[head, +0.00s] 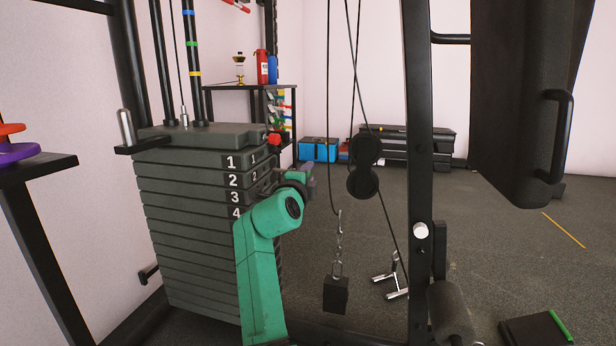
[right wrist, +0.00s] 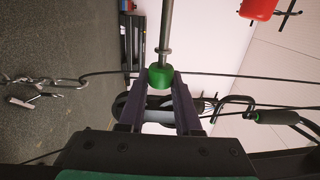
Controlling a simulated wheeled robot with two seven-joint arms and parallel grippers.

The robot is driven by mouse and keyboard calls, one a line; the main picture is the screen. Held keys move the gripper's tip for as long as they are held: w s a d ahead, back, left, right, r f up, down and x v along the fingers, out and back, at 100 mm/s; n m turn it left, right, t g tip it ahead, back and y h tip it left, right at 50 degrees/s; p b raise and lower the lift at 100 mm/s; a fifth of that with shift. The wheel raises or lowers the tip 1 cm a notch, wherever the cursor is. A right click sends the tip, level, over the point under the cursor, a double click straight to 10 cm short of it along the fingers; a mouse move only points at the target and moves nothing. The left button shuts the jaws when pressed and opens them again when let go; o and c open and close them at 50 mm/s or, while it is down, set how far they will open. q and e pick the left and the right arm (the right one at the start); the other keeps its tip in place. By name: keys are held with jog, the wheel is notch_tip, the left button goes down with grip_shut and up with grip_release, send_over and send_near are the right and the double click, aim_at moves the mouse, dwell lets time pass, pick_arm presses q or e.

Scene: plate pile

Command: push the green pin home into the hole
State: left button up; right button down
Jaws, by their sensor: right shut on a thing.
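The green pin (right wrist: 160,77) shows in the right wrist view as a green knob with a collared grey metal shaft running up out of the picture. My right gripper (right wrist: 160,88) is shut on the green knob between its two dark fingers. In the head view the right gripper (head: 303,179) is at the right side of the dark weight stack (head: 190,230), near the plates numbered 1 to 4. Its fingertips and the pin cannot be made out there. The hole and the shaft's far end are hidden, so I cannot tell whether they meet. My left gripper is not in view.
A red knob (head: 273,139) sits by the stack's top plate. Cables with a pulley (head: 363,182) and a chain with a black block (head: 336,294) hang to the right. The far floor is mostly clear.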

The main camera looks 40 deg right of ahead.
aim_at(278, 171)
jog(key=shift+w+a, duration=0.1)
jog(key=shift+w+a+b, duration=0.45)
jog(key=shift+w+b, duration=0.15)
jog(key=shift+w, duration=0.1)
jog(key=shift+w+a+b, duration=0.4)
jog(key=shift+w+a, duration=0.2)
jog(key=shift+w, duration=0.25)
jog(key=shift+w+a+b, duration=0.1)
jog(key=shift+w+b, duration=0.05)
jog(key=shift+b, duration=0.15)
jog(key=shift+w+a, duration=0.55)
jog(key=shift+w, duration=0.2)
jog(key=shift+w+a, duration=0.5)
jog(key=shift+w, duration=0.25)
